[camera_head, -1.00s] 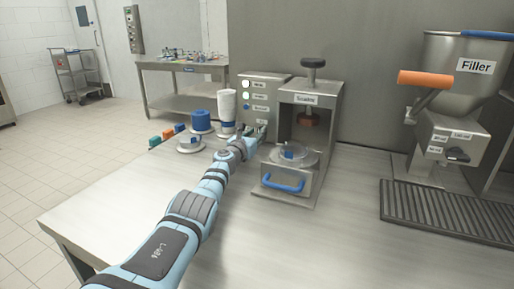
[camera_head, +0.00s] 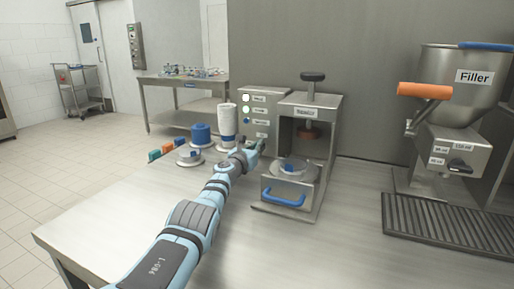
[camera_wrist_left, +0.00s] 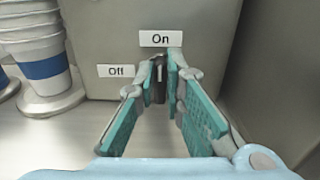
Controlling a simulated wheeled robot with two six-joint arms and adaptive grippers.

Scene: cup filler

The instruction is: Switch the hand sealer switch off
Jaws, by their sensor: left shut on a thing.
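The hand sealer (camera_head: 330,150) stands on the steel table, with a grey control box (camera_head: 268,97) at its left. In the left wrist view, a small dark switch (camera_wrist_left: 158,84) sits on the box front, below the "On" label (camera_wrist_left: 160,39) and right of the "Off" label (camera_wrist_left: 116,71). Its lever looks upright, toward "On". My left gripper (camera_wrist_left: 159,78) has its teal-padded fingers on both sides of the switch, shut on it at the tips. The fingers partly hide the switch. It also shows at the box in the head view. My right gripper is not in view.
A stack of white cups with blue bands (camera_wrist_left: 40,55) stands left of the box, close to my gripper. A blue roll (camera_head: 201,133) is beside it. The sealer's drawer has a blue handle (camera_head: 283,198). The filler (camera_head: 455,100) stands at the right.

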